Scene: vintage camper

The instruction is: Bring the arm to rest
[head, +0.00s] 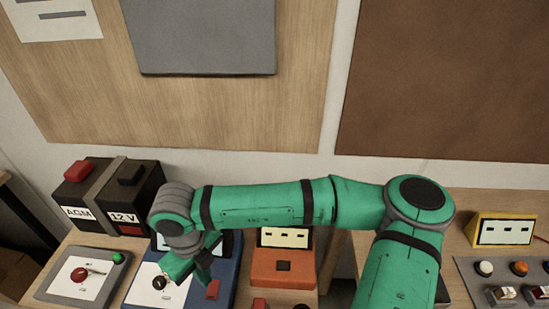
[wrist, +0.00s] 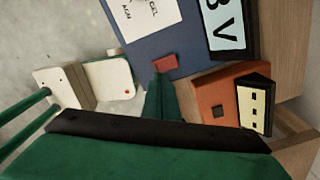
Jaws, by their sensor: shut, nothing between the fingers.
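My green arm reaches across the bench from the right in the head view, bent at the elbow. My gripper (head: 192,266) hangs at its left end, over the blue box (head: 222,291) with a black knob (head: 159,282) and a red switch (head: 212,289). In the wrist view my gripper (wrist: 162,92) is shut and empty, its fingertips pointing toward the red switch (wrist: 165,63). I cannot tell whether they touch the box. The arm hides part of the box and its display in the head view.
An orange box (head: 283,267) stands right of the blue one. A black battery (head: 130,197) and a panel with a red knob (head: 78,275) are at the left. A yellow meter (head: 505,231) and a switch panel (head: 470,271) are at the right.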

